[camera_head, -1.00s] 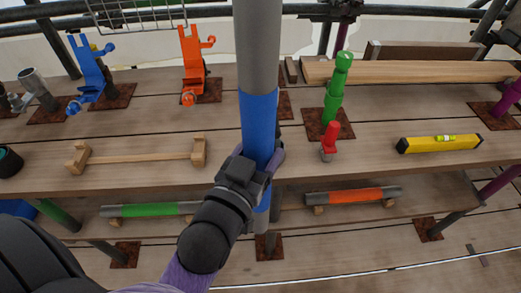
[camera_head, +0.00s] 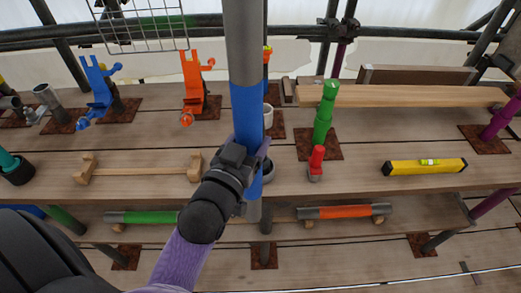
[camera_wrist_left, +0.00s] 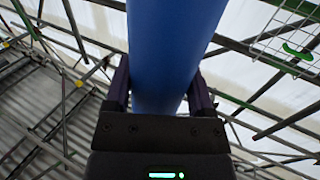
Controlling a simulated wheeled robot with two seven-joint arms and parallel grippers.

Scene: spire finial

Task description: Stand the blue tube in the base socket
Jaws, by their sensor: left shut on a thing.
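The blue tube (camera_head: 247,105) is long, grey at the ends with a blue middle, and stands nearly upright in front of the workbench. My left gripper (camera_head: 252,160) is shut around its blue part; the left wrist view also shows the tube (camera_wrist_left: 170,50) between the two fingers (camera_wrist_left: 158,95). Its grey lower end hangs free in front of the bench's front edge. A pale cup-like piece (camera_head: 268,116) on a rusty plate and a dark round ring (camera_head: 269,172) show partly behind the tube. I cannot tell which is the base socket. My right gripper is out of view.
A yellow level (camera_head: 425,167) lies right, a wooden cradle (camera_head: 138,171) left. A lower shelf holds green and orange tubes (camera_head: 345,211).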

